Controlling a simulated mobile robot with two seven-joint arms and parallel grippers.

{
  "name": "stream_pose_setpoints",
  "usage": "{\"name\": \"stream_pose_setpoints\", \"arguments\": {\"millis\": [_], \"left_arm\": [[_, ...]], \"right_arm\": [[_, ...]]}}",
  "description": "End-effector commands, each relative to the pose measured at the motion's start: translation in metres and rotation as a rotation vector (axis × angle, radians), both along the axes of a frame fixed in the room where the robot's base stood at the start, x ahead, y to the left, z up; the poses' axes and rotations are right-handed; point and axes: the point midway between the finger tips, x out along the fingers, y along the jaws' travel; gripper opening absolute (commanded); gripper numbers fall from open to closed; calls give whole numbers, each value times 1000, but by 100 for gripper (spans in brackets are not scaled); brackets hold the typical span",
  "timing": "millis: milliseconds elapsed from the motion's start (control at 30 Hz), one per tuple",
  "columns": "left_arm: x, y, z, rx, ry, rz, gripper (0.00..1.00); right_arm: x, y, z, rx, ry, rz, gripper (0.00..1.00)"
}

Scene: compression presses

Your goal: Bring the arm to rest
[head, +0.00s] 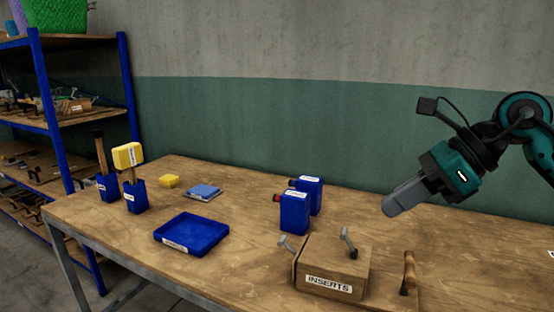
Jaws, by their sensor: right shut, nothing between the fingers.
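My right arm comes in from the right edge, above the wooden workbench (110,222). Its right gripper (391,208) is shut and empty, pointing down and to the left. It is held above the right part of the bench, apart from every object. My left gripper is not in view.
A wooden box labelled INSERTS (333,272) stands at the front, with metal pieces on top. Two blue bottles (294,214) stand behind it. Blue shelving (48,95) stands behind.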

Motion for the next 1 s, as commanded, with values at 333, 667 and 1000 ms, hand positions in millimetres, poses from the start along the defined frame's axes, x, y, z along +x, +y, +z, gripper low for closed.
{"name": "stream_pose_setpoints", "arguments": {"millis": [333, 667, 1000], "left_arm": [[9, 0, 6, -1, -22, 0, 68], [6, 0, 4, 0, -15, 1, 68], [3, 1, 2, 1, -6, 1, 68]], "right_arm": [[-28, 99, -36, 658, 358, -9, 0], [-16, 104, -77, 1451, 958, -422, 0], [-38, 36, -254, 2046, 1609, -1301, 0]]}}
